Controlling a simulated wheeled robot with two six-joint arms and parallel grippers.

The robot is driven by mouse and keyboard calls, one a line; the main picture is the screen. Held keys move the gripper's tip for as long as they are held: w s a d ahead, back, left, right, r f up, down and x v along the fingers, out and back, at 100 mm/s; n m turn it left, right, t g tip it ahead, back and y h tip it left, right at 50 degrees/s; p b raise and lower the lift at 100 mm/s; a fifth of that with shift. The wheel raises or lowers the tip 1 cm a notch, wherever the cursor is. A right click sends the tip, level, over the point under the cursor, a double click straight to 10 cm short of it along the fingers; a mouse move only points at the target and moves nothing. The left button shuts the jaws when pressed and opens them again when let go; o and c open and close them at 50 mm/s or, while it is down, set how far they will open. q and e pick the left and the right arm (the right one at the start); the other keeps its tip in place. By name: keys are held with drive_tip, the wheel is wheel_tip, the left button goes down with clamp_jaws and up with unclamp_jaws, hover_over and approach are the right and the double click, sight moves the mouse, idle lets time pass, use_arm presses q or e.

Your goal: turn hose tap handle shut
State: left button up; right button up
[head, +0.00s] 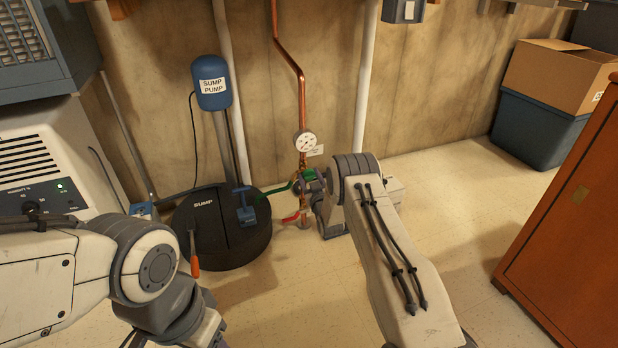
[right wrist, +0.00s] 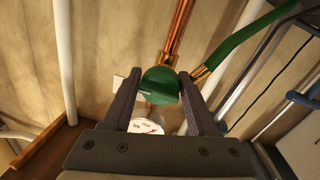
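The hose tap's round green handle (right wrist: 160,84) sits between the two fingers of my right gripper (right wrist: 158,88) in the right wrist view. The fingers are spread, one on each side, with a gap visible on the left; whether the right finger touches is unclear. In the head view the handle (head: 308,174) shows small at the foot of the copper pipe, and my right gripper (head: 313,188) is beside it, partly hidden by my wrist. A green hose (right wrist: 246,50) with a brass fitting joins the tap. My left arm's wrist shows at lower left; its fingers are out of frame.
A white gauge (head: 304,141) is on the copper pipe (head: 300,90) above the tap. A red lever (head: 291,218) is low on the pipe. The black sump lid (head: 215,235) and blue pump (head: 212,84) stand left. A wooden cabinet (head: 570,220) stands right; floor between is clear.

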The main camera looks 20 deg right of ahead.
drive_tip(key=shift+c, duration=1.1)
drive_tip(key=shift+n, duration=0.4)
drive_tip(key=n+p, duration=0.1)
drive_tip(key=n, duration=0.2)
drive_tip(key=shift+n, duration=0.4)
drive_tip(key=n, duration=0.4)
drive_tip(key=shift+n+t+y+p, duration=0.3)
drive_tip(key=shift+n+t, duration=0.1)
drive_tip(key=n, duration=0.4)
drive_tip(key=shift+n+y+p, duration=0.3)
drive_tip(key=shift+n, duration=0.1)
drive_tip(key=n, duration=0.4)
drive_tip(key=shift+n+y+p, duration=0.3)
drive_tip(key=shift+n, duration=0.1)
